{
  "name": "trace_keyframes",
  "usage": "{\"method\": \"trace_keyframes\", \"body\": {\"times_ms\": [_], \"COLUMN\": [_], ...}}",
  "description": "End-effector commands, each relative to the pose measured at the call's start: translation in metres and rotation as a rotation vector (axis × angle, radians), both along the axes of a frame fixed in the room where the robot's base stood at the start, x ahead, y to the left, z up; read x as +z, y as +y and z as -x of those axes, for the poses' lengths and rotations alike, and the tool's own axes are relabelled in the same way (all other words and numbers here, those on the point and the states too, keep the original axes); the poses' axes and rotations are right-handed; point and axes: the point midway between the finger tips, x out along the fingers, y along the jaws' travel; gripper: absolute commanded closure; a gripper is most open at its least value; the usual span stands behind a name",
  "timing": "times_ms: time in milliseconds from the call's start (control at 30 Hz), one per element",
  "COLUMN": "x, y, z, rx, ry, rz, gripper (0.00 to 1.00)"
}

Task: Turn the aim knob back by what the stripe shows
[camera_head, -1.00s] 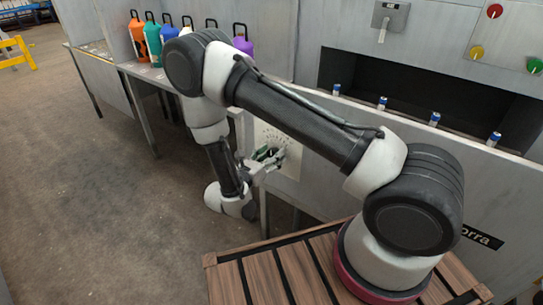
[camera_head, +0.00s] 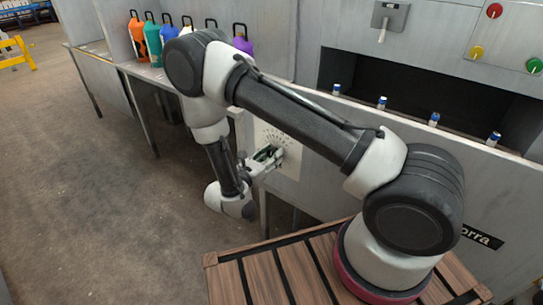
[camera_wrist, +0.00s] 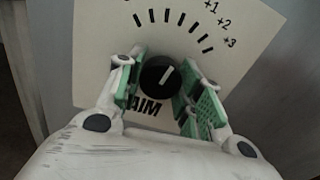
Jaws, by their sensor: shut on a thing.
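The black aim knob (camera_wrist: 157,78) is in the middle of the wrist view, on a pale dial plate (camera_wrist: 100,40) with black tick marks, the labels +1, +2 and +3, and the word AIM. A white pointer line on the knob leans up and a little right in that view. My gripper (camera_wrist: 162,84) is shut on the knob, with a green-padded finger on either side of it. In the head view my gripper (camera_head: 266,156) is at the dial plate (camera_head: 289,163) on the grey panel, and the knob is hidden there. No stripe can be made out.
Several small white and blue cylinders (camera_head: 382,103) stand along the ledge at right. A lever (camera_head: 383,30) and red, yellow and green knobs (camera_head: 494,11) are above. Coloured bottles (camera_head: 153,40) stand on the back-left table.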

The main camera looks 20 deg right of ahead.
Motion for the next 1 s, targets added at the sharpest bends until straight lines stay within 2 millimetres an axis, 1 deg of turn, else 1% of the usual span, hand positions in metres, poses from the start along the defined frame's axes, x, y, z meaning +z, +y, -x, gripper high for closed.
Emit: {"method": "trace_keyframes", "body": {"times_ms": [300, 500, 700, 1000], "x": [0.0, 0.0, 0.0, 0.0], "y": [0.0005, 0.0006, 0.0006, 0.0006], "z": [-0.0003, -0.0005, -0.0005, -0.0005], "rx": [0.001, 0.001, 0.001, 0.001], "ry": [-0.172, -0.253, -0.295, -0.305], "rz": [-0.125, -0.184, -0.214, -0.222], "gripper": [0.88, 0.88, 0.88, 0.88]}}
